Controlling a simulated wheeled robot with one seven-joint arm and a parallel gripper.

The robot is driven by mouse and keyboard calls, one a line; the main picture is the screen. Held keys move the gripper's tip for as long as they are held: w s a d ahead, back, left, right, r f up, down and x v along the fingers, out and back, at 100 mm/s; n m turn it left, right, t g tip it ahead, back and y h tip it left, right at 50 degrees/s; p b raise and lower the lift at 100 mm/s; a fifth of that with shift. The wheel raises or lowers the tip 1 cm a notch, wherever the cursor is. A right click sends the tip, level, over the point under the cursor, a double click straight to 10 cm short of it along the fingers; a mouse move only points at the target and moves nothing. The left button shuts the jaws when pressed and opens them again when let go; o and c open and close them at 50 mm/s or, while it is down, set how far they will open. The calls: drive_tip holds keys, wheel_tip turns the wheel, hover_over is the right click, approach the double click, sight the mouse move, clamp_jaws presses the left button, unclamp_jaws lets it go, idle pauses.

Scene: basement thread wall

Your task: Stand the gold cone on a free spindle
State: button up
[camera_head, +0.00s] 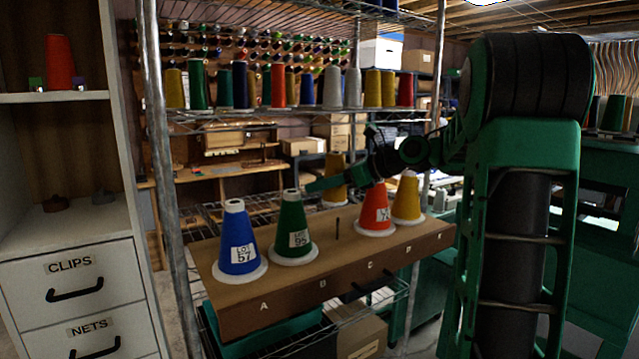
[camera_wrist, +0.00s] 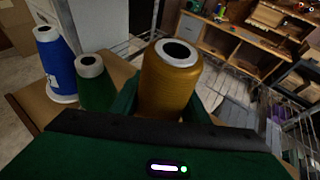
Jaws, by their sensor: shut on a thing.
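The gold cone (camera_wrist: 170,85) stands upright between my jaws in the wrist view. In the head view the gold cone (camera_head: 336,165) shows behind my green fingers, its pale base above the board's rear part. My gripper (camera_head: 325,183) is shut on it. The wooden board (camera_head: 330,272) has lettered places. A bare dark spindle (camera_head: 337,228) stands between the green cone (camera_head: 291,230) and the red cone (camera_head: 375,212), near letter C. The blue cone (camera_head: 238,245) is at A, and a yellow cone (camera_head: 407,200) is right of the red one.
The green cone (camera_wrist: 95,85) and blue cone (camera_wrist: 56,65) are left of my gripper in the wrist view. A wire shelf (camera_head: 280,112) with several thread cones runs above the board. A metal post (camera_head: 166,170) and a white cabinet (camera_head: 75,235) stand left.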

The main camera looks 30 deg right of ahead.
sight(325, 195)
drive_tip(key=shift+s+d+f, duration=0.1)
drive_tip(key=shift+d+f, duration=0.1)
drive_tip(key=shift+f, duration=0.7)
drive_tip(key=shift+d+f, duration=0.2)
drive_tip(key=shift+f, duration=3.8)
drive_tip(key=shift+s, duration=0.15)
drive_tip(key=shift+f, duration=0.3)
drive_tip(key=o, duration=1.2)
drive_tip(key=shift+o, duration=0.2)
drive_tip(key=v, duration=1)
drive_tip(key=shift+s+d+r, duration=0.15)
drive_tip(key=shift+s+d, duration=0.05)
drive_tip(key=shift+s, duration=0.05)
